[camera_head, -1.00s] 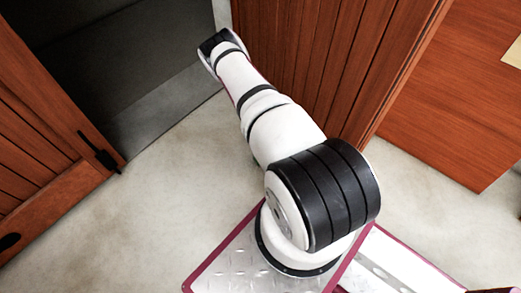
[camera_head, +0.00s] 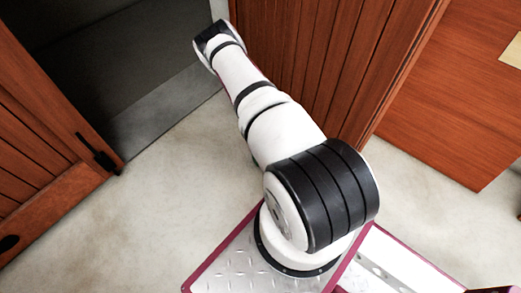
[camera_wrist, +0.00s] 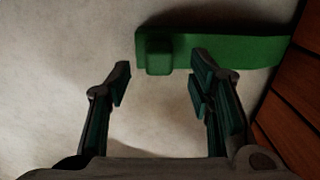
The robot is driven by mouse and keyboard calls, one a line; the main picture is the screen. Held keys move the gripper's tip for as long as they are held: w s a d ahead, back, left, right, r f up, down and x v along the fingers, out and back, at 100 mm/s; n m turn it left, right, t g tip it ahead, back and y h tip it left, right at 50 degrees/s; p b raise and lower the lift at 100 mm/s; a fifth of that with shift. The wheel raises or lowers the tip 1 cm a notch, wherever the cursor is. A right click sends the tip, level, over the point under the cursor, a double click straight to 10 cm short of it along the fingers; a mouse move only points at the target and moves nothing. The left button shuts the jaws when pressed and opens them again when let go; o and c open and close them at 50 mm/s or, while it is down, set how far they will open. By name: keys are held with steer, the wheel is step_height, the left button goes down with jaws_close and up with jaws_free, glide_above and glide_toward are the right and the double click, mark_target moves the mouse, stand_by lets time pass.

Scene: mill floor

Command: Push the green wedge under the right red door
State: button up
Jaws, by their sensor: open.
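The green wedge (camera_wrist: 225,50) lies on the pale floor across the top of the wrist view. Its left end has a raised block, and its right end reaches close to the red-brown door (camera_wrist: 300,90). I cannot tell whether its tip is under the door edge. My gripper (camera_wrist: 161,72) is open and empty, its fingertips just short of the wedge's near side, the right fingertip close to or touching it. In the head view the right red door (camera_head: 315,65) stands behind my arm; the wedge and gripper do not show there.
The left wooden door (camera_head: 45,120) with black handles stands at the left. A dark doorway (camera_head: 115,50) with a grey lower panel is between the doors. A wooden panel (camera_head: 450,110) is at the right. Pale floor (camera_head: 150,200) is clear in front of the doorway.

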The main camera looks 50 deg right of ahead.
step_height(320, 180, up, 10)
steer(key=shift+f, duration=0.15)
